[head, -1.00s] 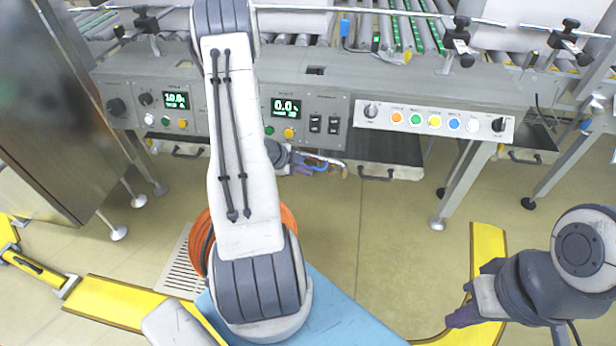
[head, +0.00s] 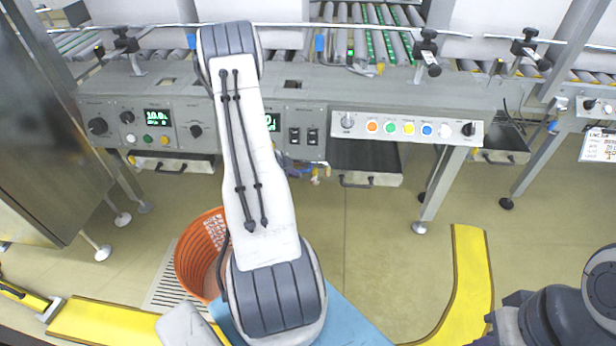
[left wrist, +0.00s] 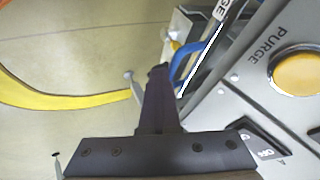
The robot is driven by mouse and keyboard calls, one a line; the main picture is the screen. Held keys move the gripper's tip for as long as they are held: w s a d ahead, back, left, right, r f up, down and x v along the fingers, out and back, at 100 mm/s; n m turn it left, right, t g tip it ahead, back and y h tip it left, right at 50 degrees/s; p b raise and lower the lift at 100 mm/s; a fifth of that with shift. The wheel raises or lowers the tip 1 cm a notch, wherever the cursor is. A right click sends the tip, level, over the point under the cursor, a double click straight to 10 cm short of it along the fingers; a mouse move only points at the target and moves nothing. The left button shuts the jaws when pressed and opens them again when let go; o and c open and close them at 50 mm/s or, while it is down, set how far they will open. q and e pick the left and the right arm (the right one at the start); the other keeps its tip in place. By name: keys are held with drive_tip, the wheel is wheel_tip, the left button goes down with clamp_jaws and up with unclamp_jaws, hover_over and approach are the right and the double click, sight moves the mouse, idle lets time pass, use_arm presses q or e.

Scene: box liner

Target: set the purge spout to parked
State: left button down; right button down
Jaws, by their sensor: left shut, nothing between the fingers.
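The purge spout (head: 316,173) shows in the head view as a small fitting with a pale tip, low under the front edge of the control panel. In the left wrist view a white label ending in "GE" (left wrist: 222,8) and a blue hose (left wrist: 183,62) lie beside the panel. My left gripper (left wrist: 157,72) is shut and empty, its tips close to the blue hose; I cannot tell whether they touch. My forearm hides most of it in the head view.
A yellow button (left wrist: 298,74) marked PURGE is on the panel near my left gripper. An orange basket (head: 200,255) stands on the floor beside my left arm. Grey drawers (head: 370,178) hang under the conveyor. Open floor lies right of my left arm.

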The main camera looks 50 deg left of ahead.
use_arm(q)
drive_tip(key=shift+w, duration=0.15)
